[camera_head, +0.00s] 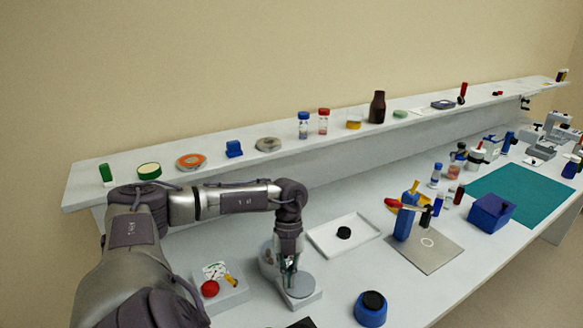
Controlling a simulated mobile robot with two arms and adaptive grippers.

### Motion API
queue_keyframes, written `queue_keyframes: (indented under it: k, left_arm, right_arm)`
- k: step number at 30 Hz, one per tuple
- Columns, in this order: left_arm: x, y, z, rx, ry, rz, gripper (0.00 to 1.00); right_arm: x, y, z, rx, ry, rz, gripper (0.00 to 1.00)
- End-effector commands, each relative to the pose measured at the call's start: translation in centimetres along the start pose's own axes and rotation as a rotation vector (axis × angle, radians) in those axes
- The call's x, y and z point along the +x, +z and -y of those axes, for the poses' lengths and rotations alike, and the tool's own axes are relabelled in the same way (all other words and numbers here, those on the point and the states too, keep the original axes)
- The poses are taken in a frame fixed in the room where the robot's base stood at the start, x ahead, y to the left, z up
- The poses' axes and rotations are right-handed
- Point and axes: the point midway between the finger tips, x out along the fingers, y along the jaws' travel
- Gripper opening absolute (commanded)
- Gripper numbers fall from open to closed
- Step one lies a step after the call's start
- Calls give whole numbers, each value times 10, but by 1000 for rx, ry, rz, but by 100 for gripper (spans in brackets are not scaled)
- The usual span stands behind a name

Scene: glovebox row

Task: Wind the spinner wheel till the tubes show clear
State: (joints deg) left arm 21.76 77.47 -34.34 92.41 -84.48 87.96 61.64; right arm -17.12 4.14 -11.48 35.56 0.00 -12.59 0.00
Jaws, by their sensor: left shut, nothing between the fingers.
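My left arm reaches in from the left and bends down. My left gripper (289,265) is shut with nothing between its fingers. It is over a small grey device with a round grey disc (301,286), which looks like the spinner and its wheel. I cannot tell whether the fingertips touch the disc. A rounded grey housing (266,262) stands at the device's back left, partly hidden behind the gripper. The tubes are too small or hidden to judge whether they are clear. My right gripper is not in view.
A white box with a red button (209,288) is left of the device. A white tray (325,237) holds a black cap. A blue stand (404,222) is on a grey plate. A blue jar (370,309) is in front. A shelf of bottles (377,107) runs behind.

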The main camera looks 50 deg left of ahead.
Motion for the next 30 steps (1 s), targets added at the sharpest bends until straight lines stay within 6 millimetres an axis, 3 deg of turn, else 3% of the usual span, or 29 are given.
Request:
queue_keyframes:
  k: [9,18,30]
  left_arm:
    - [-44,2,2,1,-5,2,0]
    - [-91,0,5,2,-4,1,0]
    - [-101,0,5,1,0,-2,0]
  right_arm:
    - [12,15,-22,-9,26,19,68]
    - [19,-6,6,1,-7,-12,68]
    - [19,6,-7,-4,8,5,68]
